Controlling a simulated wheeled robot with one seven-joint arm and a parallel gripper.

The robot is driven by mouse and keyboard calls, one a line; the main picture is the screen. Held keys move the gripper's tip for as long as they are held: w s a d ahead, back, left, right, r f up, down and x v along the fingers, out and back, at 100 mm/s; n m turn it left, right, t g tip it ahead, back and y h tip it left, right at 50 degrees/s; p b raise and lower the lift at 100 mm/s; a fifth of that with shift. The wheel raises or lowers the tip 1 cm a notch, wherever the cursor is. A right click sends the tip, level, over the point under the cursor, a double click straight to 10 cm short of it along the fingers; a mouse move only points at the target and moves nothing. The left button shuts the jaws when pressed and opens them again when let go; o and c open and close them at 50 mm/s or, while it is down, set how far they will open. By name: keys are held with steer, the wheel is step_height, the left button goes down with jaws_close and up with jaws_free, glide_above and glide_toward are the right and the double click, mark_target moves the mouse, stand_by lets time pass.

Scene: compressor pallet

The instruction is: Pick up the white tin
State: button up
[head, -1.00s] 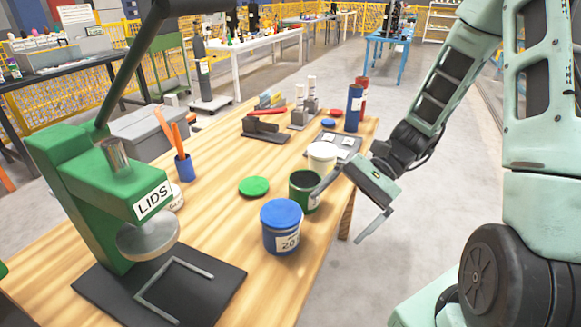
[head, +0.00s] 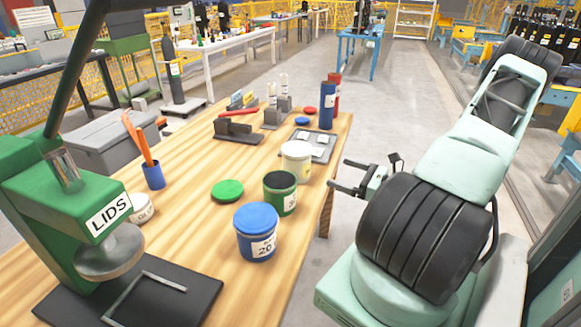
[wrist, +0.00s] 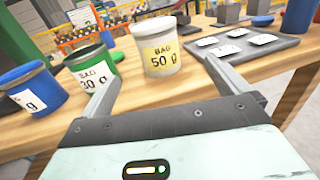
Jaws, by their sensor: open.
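The white tin (head: 296,164) stands upright on the wooden table near its right edge. In the wrist view, the white tin (wrist: 161,50) shows a yellow label reading "BAG 50 g". My gripper (head: 340,175) is open and empty, just off the table's right edge, with its fingers pointing left toward the tin. A gap shows between the fingertips and the tin. In the wrist view the tin appears ahead, between the two fingers of my gripper (wrist: 158,74).
A green tin (head: 280,204) stands close beside the white tin, with a blue-lidded tin (head: 256,246) nearer. A grey tray (head: 325,142) lies behind, by a blue cylinder (head: 327,105). A green lid (head: 227,190) lies left.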

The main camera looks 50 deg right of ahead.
mark_target(297, 164)
steer(key=w, duration=0.3)
steer(key=w+a+p, duration=0.1)
steer(key=w, duration=0.2)
steer(key=w+a, duration=0.1)
steer(key=w, duration=0.2)
steer(key=shift+w, duration=0.4)
steer(key=w, duration=0.2)
steer(key=w+a+p, duration=0.1)
steer(key=w, duration=0.1)
steer(key=shift+w+a+r, duration=0.15)
steer(key=shift+w+r, duration=0.05)
steer(key=shift+w, duration=0.45)
steer(key=c, duration=1.1)
